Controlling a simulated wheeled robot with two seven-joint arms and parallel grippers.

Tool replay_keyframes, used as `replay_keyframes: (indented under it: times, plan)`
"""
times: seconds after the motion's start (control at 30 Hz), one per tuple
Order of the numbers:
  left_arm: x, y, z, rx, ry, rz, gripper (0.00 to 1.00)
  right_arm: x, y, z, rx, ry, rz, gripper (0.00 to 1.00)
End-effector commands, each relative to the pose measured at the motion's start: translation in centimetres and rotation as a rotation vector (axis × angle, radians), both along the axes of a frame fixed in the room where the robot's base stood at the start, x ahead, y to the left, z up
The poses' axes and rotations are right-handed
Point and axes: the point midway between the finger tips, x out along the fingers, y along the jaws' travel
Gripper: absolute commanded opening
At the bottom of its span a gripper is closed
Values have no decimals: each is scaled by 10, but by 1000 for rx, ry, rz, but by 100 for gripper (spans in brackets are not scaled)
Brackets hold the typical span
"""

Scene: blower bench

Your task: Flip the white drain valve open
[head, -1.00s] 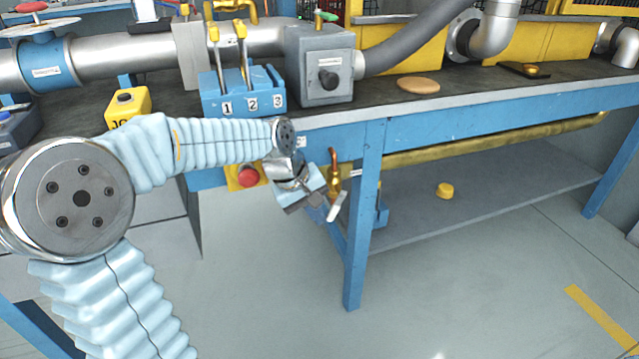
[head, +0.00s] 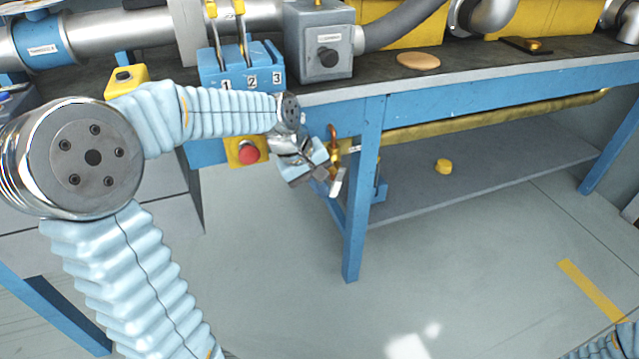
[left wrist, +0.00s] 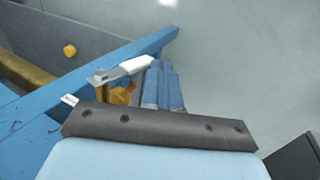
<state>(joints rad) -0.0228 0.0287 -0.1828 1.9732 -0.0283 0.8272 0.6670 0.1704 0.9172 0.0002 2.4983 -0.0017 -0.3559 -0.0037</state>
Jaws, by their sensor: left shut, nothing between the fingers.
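The drain valve (head: 333,146) is a brass fitting under the bench's front edge, beside the blue leg. Its white handle (head: 339,182) hangs down at a slant. My left gripper (head: 322,179) is shut and empty, just left of the handle. In the left wrist view the blue fingers (left wrist: 163,86) are together, and the white handle (left wrist: 136,65) reaches across near their tips. I cannot tell whether they touch. The brass body (left wrist: 122,95) is partly hidden behind the gripper there. My right gripper is out of view.
The blue bench leg (head: 362,200) stands just right of the valve. A red button (head: 248,152) on a yellow plate is left of the gripper. The floor in front is clear.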

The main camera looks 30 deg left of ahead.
Motion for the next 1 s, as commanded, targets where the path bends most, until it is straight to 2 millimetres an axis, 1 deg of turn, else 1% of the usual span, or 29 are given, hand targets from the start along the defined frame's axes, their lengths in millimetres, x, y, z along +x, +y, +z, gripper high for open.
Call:
replay_keyframes:
  times: [0.3, 0.37, 0.47, 0.8, 0.9, 1.0]
  plan:
    - [0, 0, 0, 0, 0, 0, 0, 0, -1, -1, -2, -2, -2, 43]
    - [-1, 1, 4, 0, -1, 0, 0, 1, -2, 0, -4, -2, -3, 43]
    - [-4, 5, 17, 0, -4, 1, 0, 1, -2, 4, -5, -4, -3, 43]
    - [-27, 24, 88, 0, -4, 1, 0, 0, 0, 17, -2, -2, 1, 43]
    - [-33, 29, 105, 0, -3, 1, 0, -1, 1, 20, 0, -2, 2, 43]
    - [-37, 32, 116, 1, -2, 1, 0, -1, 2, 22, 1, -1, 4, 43]
